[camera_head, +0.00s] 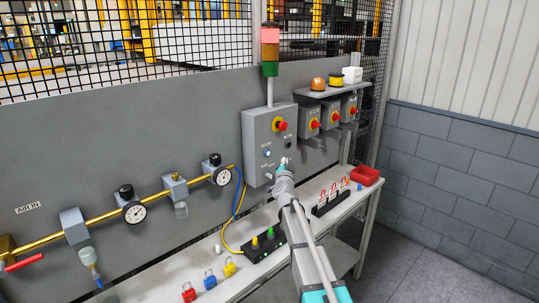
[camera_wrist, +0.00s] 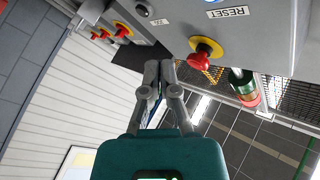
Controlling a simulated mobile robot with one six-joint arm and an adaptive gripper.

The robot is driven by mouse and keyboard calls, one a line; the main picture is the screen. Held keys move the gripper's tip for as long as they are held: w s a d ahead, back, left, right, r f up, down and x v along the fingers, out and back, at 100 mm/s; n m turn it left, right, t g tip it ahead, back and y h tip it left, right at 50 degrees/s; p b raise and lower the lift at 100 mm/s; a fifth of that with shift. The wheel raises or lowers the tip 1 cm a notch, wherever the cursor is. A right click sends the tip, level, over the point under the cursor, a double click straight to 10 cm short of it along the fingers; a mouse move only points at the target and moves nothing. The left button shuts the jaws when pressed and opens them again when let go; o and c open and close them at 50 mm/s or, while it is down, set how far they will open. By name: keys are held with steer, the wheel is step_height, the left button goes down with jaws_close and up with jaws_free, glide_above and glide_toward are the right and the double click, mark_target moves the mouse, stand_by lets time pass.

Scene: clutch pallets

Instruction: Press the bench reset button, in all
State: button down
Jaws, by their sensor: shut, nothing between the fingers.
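The grey control box (camera_head: 258,130) is on the back panel, with a red emergency stop (camera_head: 281,125) on a yellow plate. A small blue-lit button (camera_head: 267,153) sits low on its front, beside a black control (camera_head: 289,144). My gripper (camera_head: 283,164) is in front of the box's lower edge, below and right of the blue button. In the wrist view my gripper (camera_wrist: 160,66) has its fingers together and empty. That view shows a RESET label (camera_wrist: 227,13) at the top and the red emergency stop (camera_wrist: 201,58); the button by the label is mostly cut off.
A signal tower (camera_head: 270,50) stands on the box. Several isolator switches (camera_head: 332,118) are to its right under a shelf. Gauges (camera_head: 134,212) and a brass pipe are left. The bench (camera_head: 130,292) holds padlocks (camera_head: 210,279), a black block (camera_head: 265,246) and a red bin (camera_head: 366,176).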

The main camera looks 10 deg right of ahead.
mark_target(270, 153)
steer(key=w+a, duration=0.4)
steer(key=w, duration=0.1)
steer(key=shift+w, duration=0.15)
steer(key=shift+w+a, duration=0.5)
steer(key=shift+w, duration=0.15)
stand_by(3.1)
steer(key=shift+s+d, duration=0.55)
steer(key=shift+s, duration=0.15)
stand_by(0.4)
steer(key=shift+s+d, duration=0.75)
steer(key=shift+s, duration=0.3)
steer(key=shift+s+d, duration=0.7)
steer(key=shift+s, duration=0.3)
